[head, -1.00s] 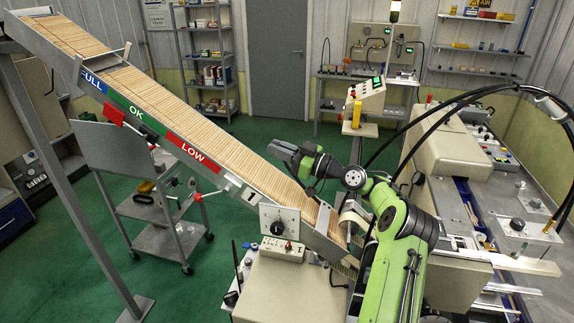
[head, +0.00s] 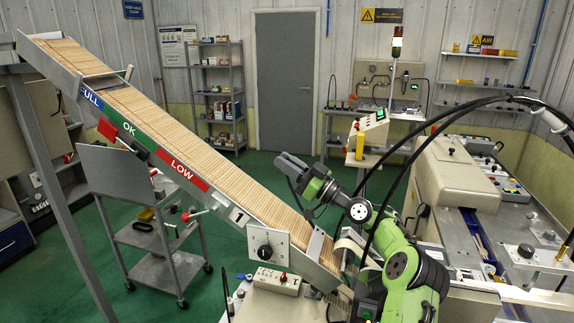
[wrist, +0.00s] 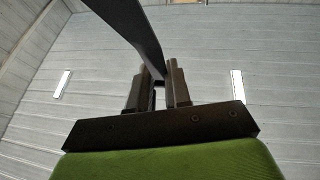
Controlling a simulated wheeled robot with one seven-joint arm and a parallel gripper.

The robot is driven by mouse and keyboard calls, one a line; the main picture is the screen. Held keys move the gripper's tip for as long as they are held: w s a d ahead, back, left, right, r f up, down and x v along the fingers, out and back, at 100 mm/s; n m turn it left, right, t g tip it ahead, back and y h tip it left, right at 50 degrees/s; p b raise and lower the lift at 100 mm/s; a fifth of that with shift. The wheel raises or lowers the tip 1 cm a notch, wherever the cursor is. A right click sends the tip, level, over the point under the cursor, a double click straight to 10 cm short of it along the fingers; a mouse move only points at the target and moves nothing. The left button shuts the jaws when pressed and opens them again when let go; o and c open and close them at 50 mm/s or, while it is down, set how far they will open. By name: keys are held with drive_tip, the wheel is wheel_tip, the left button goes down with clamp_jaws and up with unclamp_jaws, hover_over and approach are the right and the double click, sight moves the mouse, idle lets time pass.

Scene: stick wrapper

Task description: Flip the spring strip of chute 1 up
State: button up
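Chute 1 (head: 172,152) slopes from upper left to lower centre, filled with thin wooden sticks. It bears FULL, OK and LOW bands and a white "1" plate (head: 238,217). A pale metal plate (head: 319,245) lies across its lower end. I cannot tell for certain which part is the spring strip. My gripper (head: 282,163) is in the air above and behind the lower half of the chute, pointing up and left. In the wrist view its two dark fingers (wrist: 157,92) stand a small gap apart, with nothing clearly held. A dark bar (wrist: 135,35) runs behind that gap.
A knob box (head: 267,245) is on the chute's near side, above a small switch box (head: 277,280). A grey cart (head: 150,235) stands at left. The beige machine (head: 455,175) is at right. Green floor lies open behind.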

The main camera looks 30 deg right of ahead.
wheel_tip(320, 180, up, 10)
drive_tip(key=p, duration=0.1)
idle(0.5)
drive_tip(key=w+a+f+g, duration=0.1)
drive_tip(key=w+a+g, duration=0.25)
drive_tip(key=a, duration=0.85)
drive_tip(key=s+a+f+g+h, duration=0.3)
drive_tip(key=a+f, duration=0.1)
drive_tip(key=a, duration=0.5)
drive_tip(key=s+a+f+g+h, duration=0.2)
drive_tip(key=s+a+f+g, duration=0.15)
drive_tip(key=a, duration=0.45)
drive_tip(key=s+d+f+m+g+h, duration=0.1)
drive_tip(key=s+f, duration=0.3)
drive_tip(key=s, duration=0.7)
drive_tip(key=s+d+f+m+g+h, duration=0.1)
drive_tip(key=s+d+f+m+h, duration=0.2)
drive_tip(key=s, duration=0.8)
drive_tip(key=s+d+f+m+g+h, duration=0.2)
drive_tip(key=s+f, duration=0.4)
drive_tip(key=s, duration=0.5)
drive_tip(key=shift+s+d+f+m+h, duration=0.15)
drive_tip(key=shift+s+f+m+h, duration=0.2)
drive_tip(key=shift+h, duration=0.25)
